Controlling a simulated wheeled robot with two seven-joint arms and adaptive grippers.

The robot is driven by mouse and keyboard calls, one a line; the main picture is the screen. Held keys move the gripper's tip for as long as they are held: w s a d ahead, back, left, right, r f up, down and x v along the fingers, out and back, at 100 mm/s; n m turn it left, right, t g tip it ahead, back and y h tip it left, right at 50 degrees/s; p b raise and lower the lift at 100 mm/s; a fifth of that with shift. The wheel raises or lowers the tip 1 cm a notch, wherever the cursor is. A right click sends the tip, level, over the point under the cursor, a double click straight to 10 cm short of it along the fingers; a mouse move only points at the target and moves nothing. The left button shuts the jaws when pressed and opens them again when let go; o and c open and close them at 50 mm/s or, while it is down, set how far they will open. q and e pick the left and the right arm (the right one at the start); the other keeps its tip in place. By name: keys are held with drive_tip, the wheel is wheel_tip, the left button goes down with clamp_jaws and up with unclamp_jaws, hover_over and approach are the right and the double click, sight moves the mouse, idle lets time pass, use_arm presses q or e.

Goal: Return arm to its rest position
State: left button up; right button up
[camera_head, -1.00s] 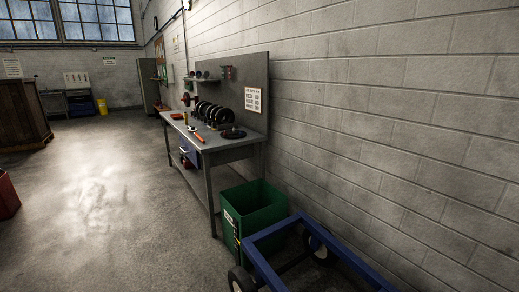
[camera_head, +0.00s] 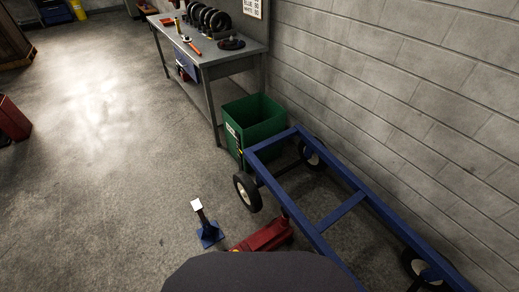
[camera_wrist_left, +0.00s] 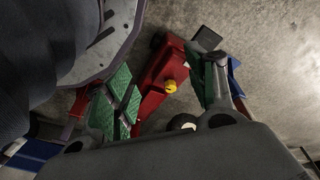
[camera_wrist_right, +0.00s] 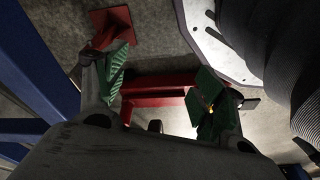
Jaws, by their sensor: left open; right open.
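My left gripper (camera_wrist_left: 160,100) is open in the left wrist view, its green-padded fingers apart with nothing between them. Behind it lies a red floor jack (camera_wrist_left: 158,82) with a yellow knob. My right gripper (camera_wrist_right: 158,98) is open and empty in the right wrist view, with a red bar-shaped part (camera_wrist_right: 160,86) beyond its fingers and a red stand (camera_wrist_right: 108,24) at upper left. Neither gripper shows in the head view, where a dark rounded part of my own body fills the bottom middle.
A blue wheeled frame (camera_head: 345,207) stands along the wall at right. A red jack (camera_head: 266,236) and a blue stand (camera_head: 209,234) are on the floor beside it. A green bin (camera_head: 253,125) and a workbench (camera_head: 220,66) stand beyond.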

use_arm(q)
drive_tip(key=s+a+r+p, duration=0.1)
drive_tip(key=s+a+p, duration=0.2)
drive_tip(key=s+p, duration=0.5)
drive_tip(key=s+a+r+g+y+p, duration=0.1)
drive_tip(key=s+a+r+p, duration=0.1)
drive_tip(key=s+p, duration=0.7)
drive_tip(key=shift+s+a+r, duration=0.15)
drive_tip(key=shift+s+a, duration=0.2)
drive_tip(key=shift+a, duration=0.35)
use_arm(e)
drive_tip(key=s+d+r, duration=0.1)
drive_tip(key=s+d, duration=0.2)
drive_tip(key=s, duration=0.6)
drive_tip(key=s+d+r+g+h, duration=0.1)
drive_tip(key=s+d+r, duration=0.1)
drive_tip(key=s, duration=0.6)
drive_tip(key=shift+s+d+r, duration=0.15)
drive_tip(key=shift+s+d, duration=0.2)
drive_tip(key=shift+d, duration=0.35)
